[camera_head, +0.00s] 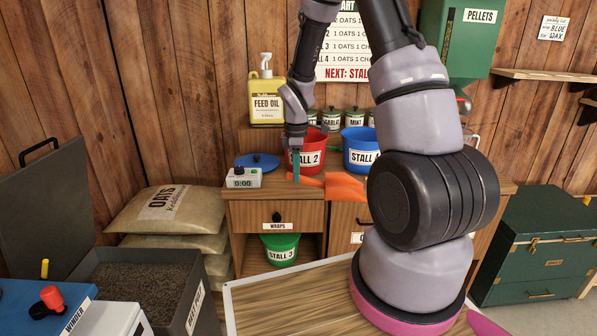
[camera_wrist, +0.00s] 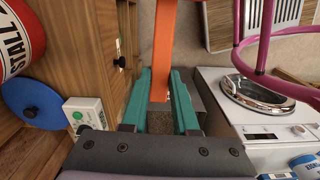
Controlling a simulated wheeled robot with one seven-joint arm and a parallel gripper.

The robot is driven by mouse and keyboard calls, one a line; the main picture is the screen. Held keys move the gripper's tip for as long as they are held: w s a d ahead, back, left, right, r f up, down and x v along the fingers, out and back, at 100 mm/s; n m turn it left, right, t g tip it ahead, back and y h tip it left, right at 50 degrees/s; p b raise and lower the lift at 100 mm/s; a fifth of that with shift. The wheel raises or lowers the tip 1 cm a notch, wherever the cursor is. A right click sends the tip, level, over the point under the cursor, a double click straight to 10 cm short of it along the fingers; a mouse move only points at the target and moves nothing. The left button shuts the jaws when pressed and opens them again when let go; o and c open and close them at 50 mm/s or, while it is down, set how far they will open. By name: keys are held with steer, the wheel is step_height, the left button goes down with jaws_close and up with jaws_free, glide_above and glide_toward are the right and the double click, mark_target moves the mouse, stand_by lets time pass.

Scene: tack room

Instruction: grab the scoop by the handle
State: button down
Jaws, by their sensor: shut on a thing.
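The orange scoop (camera_head: 345,187) is at the top of the wooden cabinet, in front of the red and blue buckets. Its flat handle (camera_head: 308,181) points left toward my gripper. My gripper (camera_head: 296,175) points down at the cabinet's front edge, its teal fingers shut on the handle. In the wrist view the orange handle (camera_wrist: 164,45) runs between the two teal fingers (camera_wrist: 161,88). My arm hides part of the scoop in the head view. I cannot tell whether the scoop still touches the cabinet top.
A red STALL 2 bucket (camera_head: 307,152) and a blue STALL 4 bucket (camera_head: 358,150) stand close behind. A timer (camera_head: 243,178) and a blue lid (camera_head: 257,161) are to the left. A green bucket (camera_head: 280,250) sits in the shelf below. A wooden tabletop (camera_head: 290,303) is in front.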

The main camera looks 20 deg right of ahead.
steer(key=shift+r, duration=0.1)
step_height(320, 180, up, 9)
stand_by(0.6)
